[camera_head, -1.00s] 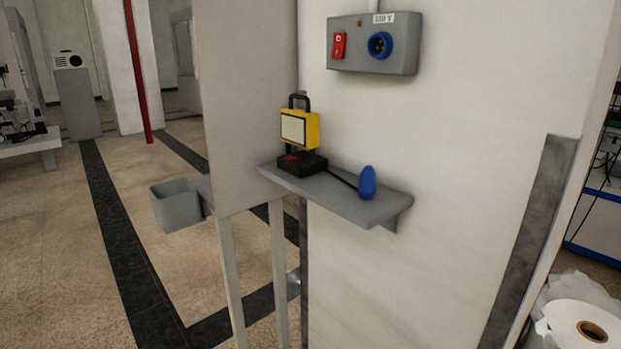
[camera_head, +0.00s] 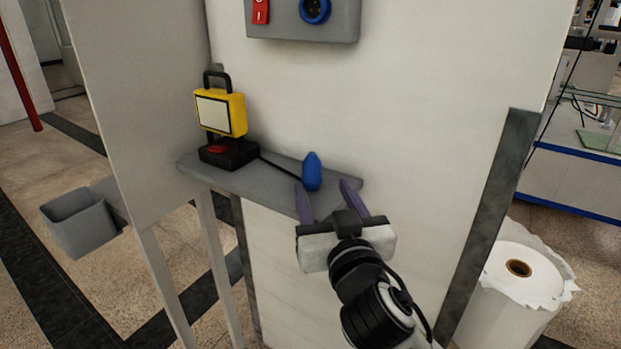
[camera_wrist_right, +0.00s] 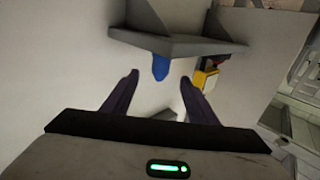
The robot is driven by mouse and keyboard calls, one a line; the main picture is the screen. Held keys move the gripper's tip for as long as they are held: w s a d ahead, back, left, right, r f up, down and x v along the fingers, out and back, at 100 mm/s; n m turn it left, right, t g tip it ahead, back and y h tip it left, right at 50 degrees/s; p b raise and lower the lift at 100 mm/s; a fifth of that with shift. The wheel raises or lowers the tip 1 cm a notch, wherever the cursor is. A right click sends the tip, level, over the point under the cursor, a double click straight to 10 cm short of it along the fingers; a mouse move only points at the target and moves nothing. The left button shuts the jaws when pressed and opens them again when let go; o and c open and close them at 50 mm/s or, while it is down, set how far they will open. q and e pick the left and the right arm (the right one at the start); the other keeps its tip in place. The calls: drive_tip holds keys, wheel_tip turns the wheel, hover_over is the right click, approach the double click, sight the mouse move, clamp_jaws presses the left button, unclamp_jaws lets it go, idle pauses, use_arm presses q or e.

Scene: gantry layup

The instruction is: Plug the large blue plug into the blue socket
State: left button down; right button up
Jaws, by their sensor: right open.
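The large blue plug (camera_head: 312,172) stands on the grey wall shelf (camera_head: 240,184), with a dark cable running left from it. In the right wrist view the plug (camera_wrist_right: 160,68) shows beyond the fingertips, roughly midway between them. The blue socket (camera_head: 315,9) is on a grey box high on the white wall, cut by the top edge. My right gripper (camera_head: 325,187) is open and empty, just in front of the shelf's right end, its fingers pointing toward the plug; it also shows in the right wrist view (camera_wrist_right: 158,76). My left gripper is not in view.
A yellow lamp (camera_head: 221,112) on a black base with a red part stands on the shelf's left. A red switch (camera_head: 261,11) is left of the socket. A grey bin (camera_head: 78,225) hangs at left. A white roll (camera_head: 520,275) stands at lower right.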

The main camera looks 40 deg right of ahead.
sight(314, 172)
drive_tip(key=shift+w+d+f+b, duration=0.15)
drive_tip(key=shift+w+f+b, duration=0.25)
drive_tip(key=shift+b, duration=0.25)
drive_tip(key=b, duration=0.2)
drive_tip(key=shift+w+d+b, duration=0.1)
drive_tip(key=shift+w+b, duration=0.15)
drive_tip(key=shift+b, duration=0.1)
drive_tip(key=b, duration=0.3)
drive_tip(key=shift+w+b, duration=0.2)
drive_tip(key=shift+b, duration=0.15)
drive_tip(key=shift+w+d+r, duration=0.1)
drive_tip(key=shift+w+r, duration=0.15)
drive_tip(key=shift+x, duration=1.15)
drive_tip(key=x, duration=0.4)
drive_tip(key=shift+w+d+r, duration=0.15)
drive_tip(key=shift+r, duration=0.05)
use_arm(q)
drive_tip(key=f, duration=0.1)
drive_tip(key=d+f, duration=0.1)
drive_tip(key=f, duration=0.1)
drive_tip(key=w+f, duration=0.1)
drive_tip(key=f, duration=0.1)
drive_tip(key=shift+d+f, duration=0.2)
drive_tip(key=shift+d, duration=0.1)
use_arm(e)
drive_tip(key=shift+w+d, duration=0.1)
drive_tip(key=shift+w, duration=0.2)
drive_tip(key=shift+c, duration=0.5)
